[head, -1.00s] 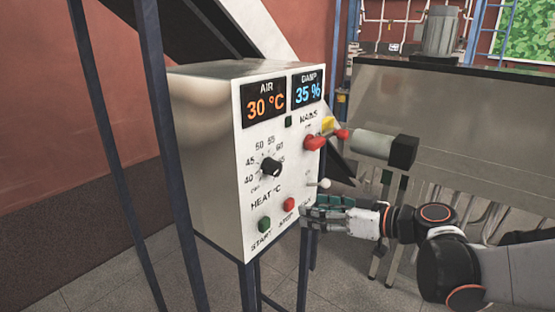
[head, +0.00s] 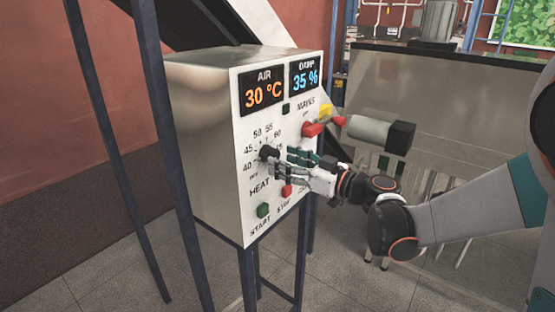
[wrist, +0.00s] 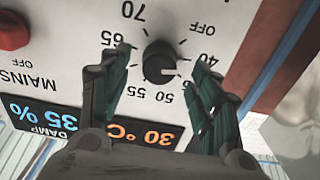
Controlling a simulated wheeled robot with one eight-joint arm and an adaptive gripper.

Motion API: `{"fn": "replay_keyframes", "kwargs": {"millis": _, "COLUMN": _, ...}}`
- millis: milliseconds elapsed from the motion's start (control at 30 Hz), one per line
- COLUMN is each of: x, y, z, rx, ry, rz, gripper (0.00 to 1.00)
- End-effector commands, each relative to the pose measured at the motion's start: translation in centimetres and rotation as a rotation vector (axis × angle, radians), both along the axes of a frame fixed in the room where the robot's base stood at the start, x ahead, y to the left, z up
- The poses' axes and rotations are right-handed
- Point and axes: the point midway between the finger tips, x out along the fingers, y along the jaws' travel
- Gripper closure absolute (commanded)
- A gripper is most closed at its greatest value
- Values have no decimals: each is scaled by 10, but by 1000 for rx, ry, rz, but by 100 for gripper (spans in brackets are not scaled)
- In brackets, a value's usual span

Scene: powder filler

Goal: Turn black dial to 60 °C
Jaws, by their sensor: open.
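The black dial (head: 268,153) is on the white front panel (head: 236,190) of the metal cabinet, ringed by temperature numbers. It also shows in the wrist view (wrist: 159,61), which sees the panel upside down. My gripper (head: 282,162) is at the dial, its fingers pointing to the panel. In the wrist view my open gripper (wrist: 160,52) has one finger on each side of the dial, with gaps between. The fingers hide some numbers, including 60. I cannot tell for sure where the pointer aims. The air display (head: 263,89) reads 30 °C.
A red mains switch (head: 313,129) is up and right of the dial. The green start button (head: 263,210) and red stop button (head: 286,191) are below. A grey cylinder (head: 368,130) sticks out right of the cabinet. The damp display (head: 305,74) reads 35 %.

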Motion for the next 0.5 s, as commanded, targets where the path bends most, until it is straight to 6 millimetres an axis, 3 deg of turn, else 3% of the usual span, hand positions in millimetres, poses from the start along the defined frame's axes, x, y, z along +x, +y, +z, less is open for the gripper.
{"fn": "replay_keyframes", "kwargs": {"millis": 200, "x": 15, "y": 20, "z": 0, "rx": 0, "ry": 0, "rz": 2, "gripper": 43}}
{"fn": "replay_keyframes", "kwargs": {"millis": 500, "x": 19, "y": 24, "z": 0, "rx": 0, "ry": 0, "rz": 0, "gripper": 43}}
